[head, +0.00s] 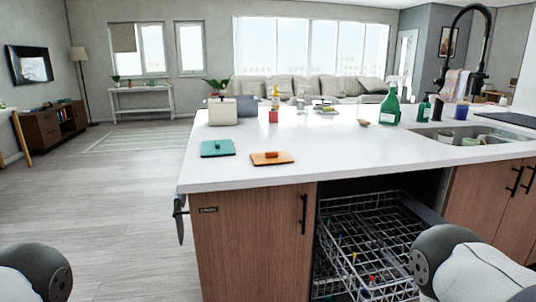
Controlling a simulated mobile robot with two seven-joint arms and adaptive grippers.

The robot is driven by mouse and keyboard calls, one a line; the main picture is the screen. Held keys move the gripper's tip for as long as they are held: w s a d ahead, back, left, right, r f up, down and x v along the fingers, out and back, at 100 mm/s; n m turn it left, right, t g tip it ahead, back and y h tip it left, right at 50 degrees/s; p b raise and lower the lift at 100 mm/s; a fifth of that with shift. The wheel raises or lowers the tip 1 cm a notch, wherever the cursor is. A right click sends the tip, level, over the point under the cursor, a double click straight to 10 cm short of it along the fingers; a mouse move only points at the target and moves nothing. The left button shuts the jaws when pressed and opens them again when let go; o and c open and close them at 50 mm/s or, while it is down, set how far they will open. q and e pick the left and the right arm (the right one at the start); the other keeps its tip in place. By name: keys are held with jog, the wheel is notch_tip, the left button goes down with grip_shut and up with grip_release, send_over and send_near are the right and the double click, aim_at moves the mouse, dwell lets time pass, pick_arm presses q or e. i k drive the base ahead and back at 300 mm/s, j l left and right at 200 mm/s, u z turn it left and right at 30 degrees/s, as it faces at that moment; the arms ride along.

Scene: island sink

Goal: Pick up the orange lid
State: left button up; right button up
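The orange lid (271,158) lies flat near the front left of the white island counter (330,162). It is a rounded rectangle with a small dark knob on top. A similar teal lid (217,148) lies just left of it and a little farther back, not touching it. Only rounded grey and white parts of my arms show, at the lower left and lower right. Neither gripper is in view, and nothing of mine is near the lid.
An open dishwasher rack (372,248) juts out below the counter, beside my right arm. A toaster-like white box (221,111), a green bottle (390,106) and a sink (462,134) are farther back. The counter around the lid's right side is clear.

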aim_at(276, 157)
jog(key=i+j+z, duration=0.15)
jog(key=j, duration=0.2)
jog(key=i+j+z, duration=0.1)
jog(key=j, duration=0.3)
jog(key=i+j+z, duration=0.15)
jog(key=j, duration=0.25)
jog(key=i+j+z, duration=0.1)
jog(key=j, duration=0.35)
jog(key=i, duration=0.1)
